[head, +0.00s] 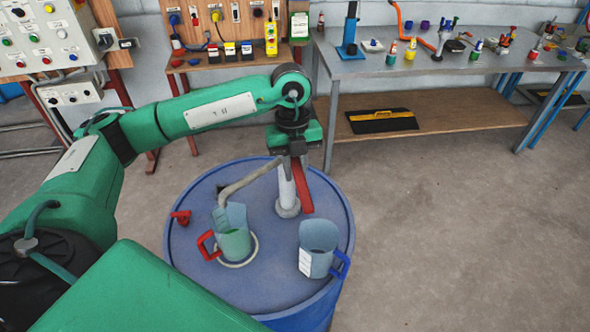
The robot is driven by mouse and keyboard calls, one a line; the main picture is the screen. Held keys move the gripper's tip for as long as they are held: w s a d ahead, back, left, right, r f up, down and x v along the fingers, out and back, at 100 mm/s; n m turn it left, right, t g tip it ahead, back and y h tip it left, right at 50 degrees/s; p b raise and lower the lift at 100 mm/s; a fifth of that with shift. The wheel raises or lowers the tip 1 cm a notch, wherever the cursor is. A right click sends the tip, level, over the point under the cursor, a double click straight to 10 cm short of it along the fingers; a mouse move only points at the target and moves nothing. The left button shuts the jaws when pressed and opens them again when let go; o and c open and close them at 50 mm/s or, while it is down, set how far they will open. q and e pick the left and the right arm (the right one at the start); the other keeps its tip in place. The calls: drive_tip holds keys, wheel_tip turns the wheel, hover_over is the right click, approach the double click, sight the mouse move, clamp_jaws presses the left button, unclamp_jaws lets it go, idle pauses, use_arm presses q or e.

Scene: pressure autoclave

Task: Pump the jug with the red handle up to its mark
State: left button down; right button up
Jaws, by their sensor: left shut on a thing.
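The jug with the red handle (234,243) stands upright on a pale ring on the blue drum's lid (205,193). Its lower part looks greener than its upper part; the mark and exact level cannot be made out. The pump (287,201) rises from the lid, and its bent grey spout (246,180) reaches to the jug's mouth. A red pump lever (304,192) slants down beside the pump column. My left gripper (293,156) is above the pump, shut at the lever's upper end; the grip itself is partly hidden. My right gripper is out of view.
A jug with a blue handle (319,249) and white label stands on the lid at the right. A small red fitting (181,217) is at the lid's left. A workbench (440,62) with tools stands behind. The floor right of the drum is clear.

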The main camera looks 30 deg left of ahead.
sight(296, 164)
use_arm(q)
wheel_tip(296, 164, up, 3)
drive_tip(key=g+h, duration=0.1)
drive_tip(key=g+h+p, duration=0.1)
drive_tip(key=shift+r+g, duration=0.2)
drive_tip(key=shift+g, duration=0.1)
drive_tip(key=shift+w+r+g+h+p, duration=0.15)
drive_tip(key=shift+r+g+h+p, duration=0.45)
drive_tip(key=shift+r+h+p, duration=0.15)
drive_tip(key=shift+w+a+r+g+h+p, duration=0.2)
drive_tip(key=shift+r+g+h+p, duration=0.1)
drive_tip(key=shift+r+g+h, duration=0.3)
drive_tip(key=c, duration=1.3)
unclamp_jaws()
